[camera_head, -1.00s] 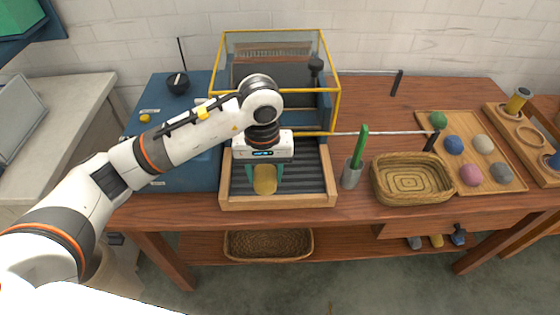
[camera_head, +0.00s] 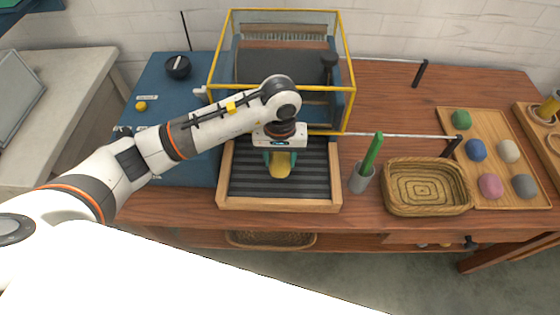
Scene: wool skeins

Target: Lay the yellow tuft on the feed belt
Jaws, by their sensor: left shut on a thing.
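The yellow tuft (camera_head: 280,168) is in the fingers of my left gripper (camera_head: 280,158), over the feed belt. My left gripper is shut on it and points down. The feed belt (camera_head: 255,181) is a dark ribbed surface inside a light wooden frame, in front of the yellow-framed machine. The tuft is over the belt's middle, towards its back half. I cannot tell whether it touches the belt. My right gripper is not in view.
The machine's yellow-framed clear guard (camera_head: 344,60) stands behind the belt. To the belt's right are a grey cup (camera_head: 361,178) with a green-handled tool, a wicker basket (camera_head: 462,197) and a wooden tray (camera_head: 535,201) of coloured tufts. A blue panel (camera_head: 160,85) lies left.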

